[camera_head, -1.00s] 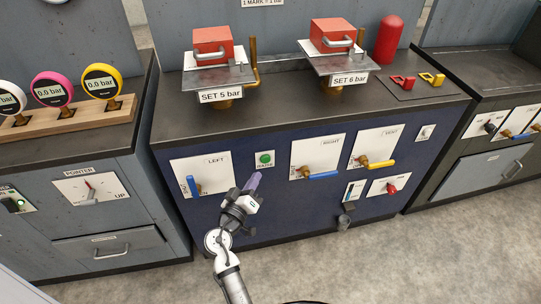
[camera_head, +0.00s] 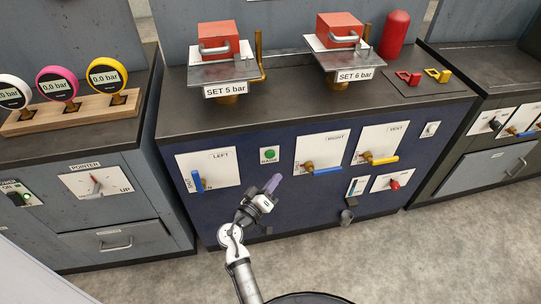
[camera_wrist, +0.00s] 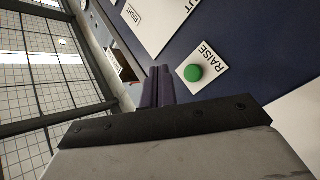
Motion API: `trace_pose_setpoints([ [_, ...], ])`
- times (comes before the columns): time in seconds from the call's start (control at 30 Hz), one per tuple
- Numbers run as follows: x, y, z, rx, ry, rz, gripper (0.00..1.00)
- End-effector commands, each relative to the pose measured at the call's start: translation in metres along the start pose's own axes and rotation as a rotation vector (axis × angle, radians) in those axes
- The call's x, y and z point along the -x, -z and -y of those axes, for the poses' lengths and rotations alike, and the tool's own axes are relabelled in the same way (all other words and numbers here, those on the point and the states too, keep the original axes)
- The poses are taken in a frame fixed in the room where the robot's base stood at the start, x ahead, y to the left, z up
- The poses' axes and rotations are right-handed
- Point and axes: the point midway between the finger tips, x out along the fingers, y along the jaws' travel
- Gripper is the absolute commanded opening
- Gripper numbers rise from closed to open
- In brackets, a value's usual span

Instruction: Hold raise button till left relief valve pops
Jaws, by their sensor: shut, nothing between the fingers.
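The green raise button (camera_head: 269,155) sits on a small white plate on the blue cabinet front. In the wrist view the button (camera_wrist: 193,73) is beside the label RAISE. My gripper (camera_head: 273,181) is shut and empty, a little below and in front of the button, apart from it. The gripper (camera_wrist: 157,77) points toward the panel in the wrist view, left of the button. The left relief valve (camera_head: 220,44), with a red block, handle and SET 5 bar label, stands on the counter; its lid looks down. The LEFT valve's blue lever (camera_head: 197,181) points up and down.
The SET 6 bar valve (camera_head: 342,38) and a red cylinder (camera_head: 395,34) stand on the counter. Three gauges (camera_head: 57,84) stand at left. Open floor lies in front.

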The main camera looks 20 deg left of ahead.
Motion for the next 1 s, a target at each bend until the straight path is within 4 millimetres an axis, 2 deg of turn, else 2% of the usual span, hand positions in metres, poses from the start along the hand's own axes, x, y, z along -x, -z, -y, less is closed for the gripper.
trace_pose_setpoints([
  [0.2,-0.023,0.017,0.016,-0.001,0.0,-0.001,0.0],
  [0.4,-0.036,0.026,0.029,-0.002,0.0,-0.001,0.0],
  [1.0,-0.042,0.031,0.031,0.0,0.001,-0.001,0.0],
])
